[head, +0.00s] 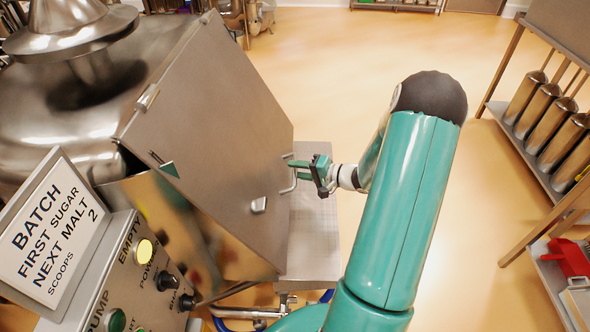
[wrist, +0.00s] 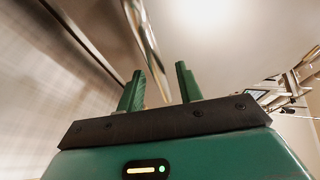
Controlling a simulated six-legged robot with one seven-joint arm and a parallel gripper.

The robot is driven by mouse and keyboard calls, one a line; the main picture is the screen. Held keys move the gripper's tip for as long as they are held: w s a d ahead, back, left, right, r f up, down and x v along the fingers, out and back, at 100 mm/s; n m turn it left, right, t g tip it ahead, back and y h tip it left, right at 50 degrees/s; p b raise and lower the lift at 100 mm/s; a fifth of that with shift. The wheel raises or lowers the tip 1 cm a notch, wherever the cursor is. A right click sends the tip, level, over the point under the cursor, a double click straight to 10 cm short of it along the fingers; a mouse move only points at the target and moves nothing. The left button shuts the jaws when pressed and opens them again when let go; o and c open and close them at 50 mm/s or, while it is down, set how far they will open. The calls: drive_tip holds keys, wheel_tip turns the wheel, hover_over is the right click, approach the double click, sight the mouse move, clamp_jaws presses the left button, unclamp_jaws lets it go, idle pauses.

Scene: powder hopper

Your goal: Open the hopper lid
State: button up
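The hopper lid (head: 215,125) is a flat, tilted steel panel on the side of the steel hopper (head: 60,110). A thin bent handle (head: 291,185) stands out from the lid's right edge. My gripper (head: 303,166) is at the handle, its green fingers reaching its upper part. In the wrist view, the two green fingers (wrist: 160,88) are apart. A narrow shiny bar (wrist: 141,35), apparently the handle, runs down toward the gap between them. I cannot tell whether the fingers touch it. The lid surface (wrist: 50,70) fills the left of the wrist view.
A control panel (head: 150,275) with knobs, buttons and a batch sign (head: 52,228) stands at lower left. A grey platform (head: 314,235) lies beneath my gripper. A rack with steel cylinders (head: 540,115) stands at right. The floor (head: 350,60) behind is clear.

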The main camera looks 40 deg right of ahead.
drive_tip(key=shift+w+a+f, duration=0.15)
drive_tip(key=shift+w+a, duration=0.25)
drive_tip(key=shift+w, duration=0.15)
clamp_jaws()
